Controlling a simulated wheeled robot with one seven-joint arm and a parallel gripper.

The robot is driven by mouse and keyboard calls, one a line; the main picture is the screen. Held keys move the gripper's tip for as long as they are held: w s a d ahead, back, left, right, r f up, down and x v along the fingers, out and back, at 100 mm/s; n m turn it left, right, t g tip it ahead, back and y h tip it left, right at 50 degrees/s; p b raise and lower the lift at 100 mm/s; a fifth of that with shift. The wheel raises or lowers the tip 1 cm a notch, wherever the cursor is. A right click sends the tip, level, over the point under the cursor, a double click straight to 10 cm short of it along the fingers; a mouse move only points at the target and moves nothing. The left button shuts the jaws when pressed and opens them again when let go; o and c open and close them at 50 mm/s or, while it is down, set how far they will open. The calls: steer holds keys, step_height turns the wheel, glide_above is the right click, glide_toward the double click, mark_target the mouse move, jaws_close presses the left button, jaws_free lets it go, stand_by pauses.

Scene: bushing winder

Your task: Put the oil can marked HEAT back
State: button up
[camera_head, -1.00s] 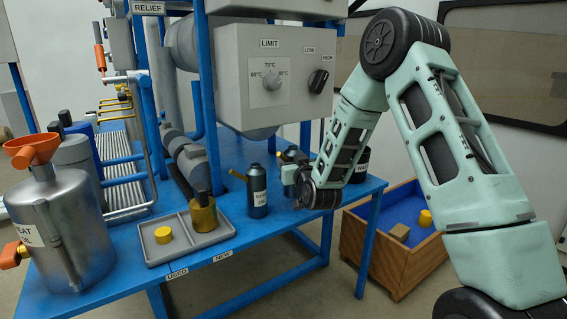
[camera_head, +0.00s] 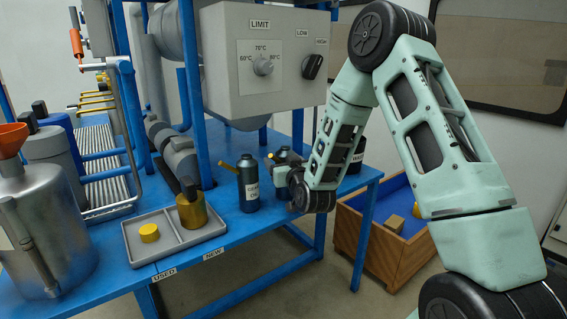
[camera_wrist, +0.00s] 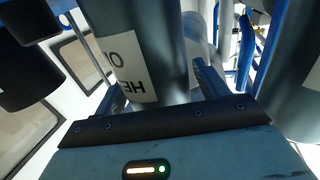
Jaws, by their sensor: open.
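The oil can with a white label starting "HE" (camera_wrist: 140,50) fills the middle of the wrist view, upside down in that picture. It stands between the two fingers of my gripper (camera_wrist: 160,88), which are open; I cannot tell whether either touches it. In the head view, my gripper (camera_head: 273,163) is low at the blue table's right part. A dark can (camera_head: 284,153) shows behind it, mostly hidden, its label not visible there.
A dark labelled can (camera_head: 248,186) stands left of my gripper, another (camera_head: 357,156) right. A grey tray (camera_head: 133,236) holds yellow and brass pieces. A metal tank (camera_head: 45,225) stands left on the blue table (camera_head: 240,238). A wooden crate (camera_head: 375,250) is on the floor.

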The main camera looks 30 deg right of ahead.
steer(key=shift+s, duration=0.15)
steer(key=p+v, duration=1)
steer(key=v, duration=0.1)
steer(key=shift+s, duration=0.35)
steer(key=shift+a, duration=0.15)
